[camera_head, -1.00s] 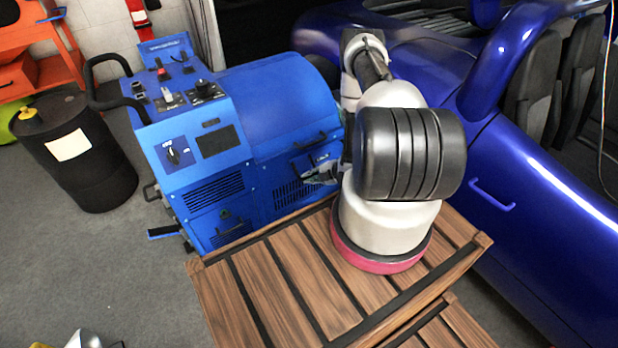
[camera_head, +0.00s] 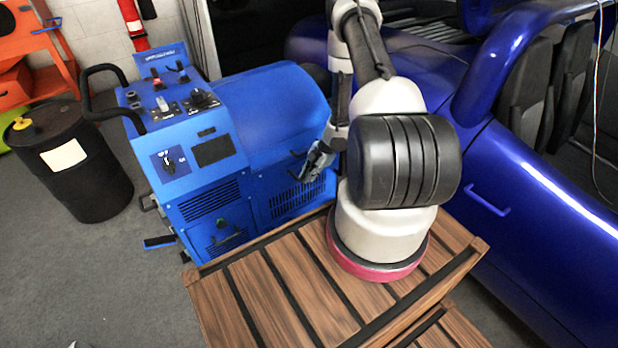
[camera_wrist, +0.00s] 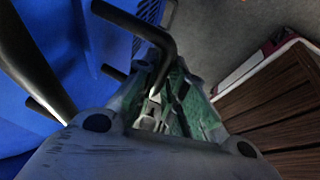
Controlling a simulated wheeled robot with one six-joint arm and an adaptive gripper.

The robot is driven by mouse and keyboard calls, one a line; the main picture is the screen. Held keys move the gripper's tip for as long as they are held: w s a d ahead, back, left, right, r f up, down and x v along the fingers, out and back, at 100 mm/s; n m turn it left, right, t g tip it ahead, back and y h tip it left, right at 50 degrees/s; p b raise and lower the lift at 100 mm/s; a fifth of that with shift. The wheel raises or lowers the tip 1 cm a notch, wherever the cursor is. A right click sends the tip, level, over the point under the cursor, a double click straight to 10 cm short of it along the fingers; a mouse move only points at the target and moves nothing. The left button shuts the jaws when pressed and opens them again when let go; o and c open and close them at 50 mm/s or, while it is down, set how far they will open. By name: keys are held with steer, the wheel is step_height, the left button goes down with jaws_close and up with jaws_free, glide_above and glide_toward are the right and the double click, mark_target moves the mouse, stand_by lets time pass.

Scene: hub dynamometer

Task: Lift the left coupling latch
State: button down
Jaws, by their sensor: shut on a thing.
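The blue dynamometer cabinet (camera_head: 265,110) stands left of my arm, with black handles on its side facing me. My gripper (camera_head: 318,160) is at that side, near a short black handle (camera_head: 297,154); my arm partly hides this area. In the wrist view, a bent black latch bar (camera_wrist: 150,30) runs from the blue panel, and its end goes down between the fingers of my gripper (camera_wrist: 158,98). The fingers are closed around this end. Whether it is the left latch is not clear from the pictures.
A slatted wooden bench (camera_head: 270,290) stands in front of the cabinet, under my arm. A blue car (camera_head: 540,220) fills the right. A black drum (camera_head: 75,165) stands at the left. Another black handle (camera_wrist: 113,73) and a dark bar (camera_wrist: 35,62) are close to my gripper.

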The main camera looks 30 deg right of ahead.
steer(key=shift+w+r, duration=0.45)
steer(key=shift+r, duration=0.05)
steer(key=c, duration=1.5)
jaws_free()
steer(key=shift+f, duration=0.1)
steer(key=shift+s, duration=0.1)
steer(key=v, duration=1.2)
